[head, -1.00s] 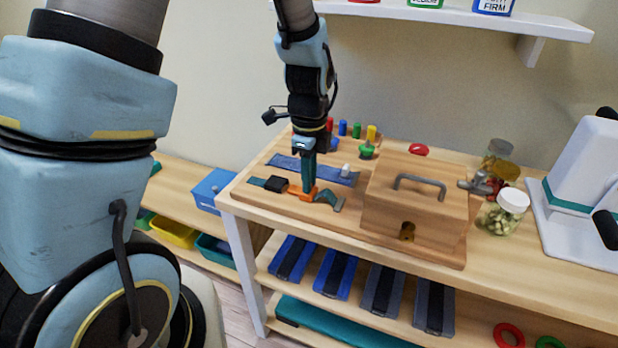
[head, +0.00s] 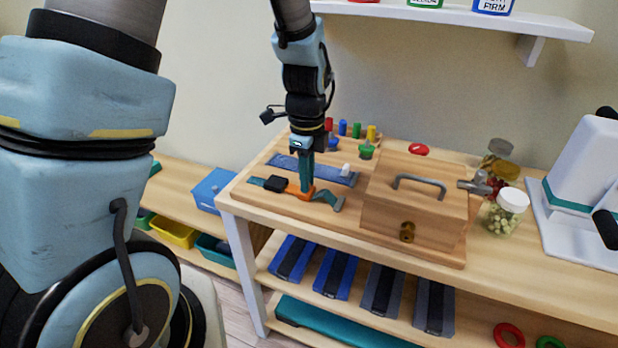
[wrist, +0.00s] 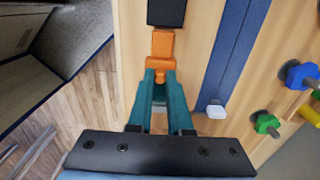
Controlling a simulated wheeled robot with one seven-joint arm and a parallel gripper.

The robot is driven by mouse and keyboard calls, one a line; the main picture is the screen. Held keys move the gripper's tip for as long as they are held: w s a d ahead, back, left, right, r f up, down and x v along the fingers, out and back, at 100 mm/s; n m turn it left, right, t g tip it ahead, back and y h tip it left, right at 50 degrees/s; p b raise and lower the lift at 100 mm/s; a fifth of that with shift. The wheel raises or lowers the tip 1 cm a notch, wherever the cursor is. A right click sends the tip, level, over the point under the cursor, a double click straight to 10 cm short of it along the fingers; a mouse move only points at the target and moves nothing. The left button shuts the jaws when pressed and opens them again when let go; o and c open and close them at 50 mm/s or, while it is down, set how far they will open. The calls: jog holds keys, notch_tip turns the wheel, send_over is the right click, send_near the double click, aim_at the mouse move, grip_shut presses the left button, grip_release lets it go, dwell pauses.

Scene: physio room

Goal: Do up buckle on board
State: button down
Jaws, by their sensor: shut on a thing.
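The wooden board (head: 348,219) lies on the bench. Its buckle has a black socket half (head: 276,184) on a grey-green strap at the left and an orange half (head: 293,190) on the right strap (head: 328,198). My gripper (head: 306,190) points down, shut on the orange half. In the wrist view my gripper (wrist: 160,76) grips the orange half (wrist: 162,45), whose front end meets the black socket (wrist: 166,12). The picture cuts off the socket, so I cannot tell whether the buckle is latched.
A blue strip (head: 318,171) with a white knob (head: 346,169) lies behind the buckle. A wooden box (head: 415,208) with a handle stands to the right. Coloured pegs (head: 357,130) stand at the back. A jar (head: 507,212) stands farther right.

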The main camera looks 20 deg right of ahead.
aim_at(290, 187)
jog(key=shift+w+a, duration=1.45)
jog(key=shift+a, duration=0.1)
jog(key=c, duration=0.8)
grip_release()
jog(key=shift+c, duration=0.2)
notch_tip(290, 187, up, 11)
jog(key=b, duration=0.1)
jog(key=s+a+f+n, duration=0.1)
jog(key=a+f+n, duration=0.1)
jog(key=a+n, duration=0.9)
jog(key=s+a+f+n+t, duration=0.1)
jog(key=a+f+n, duration=0.1)
jog(key=a+n, duration=0.9)
jog(key=n, duration=0.3)
jog(key=shift+a+n+t, duration=0.3)
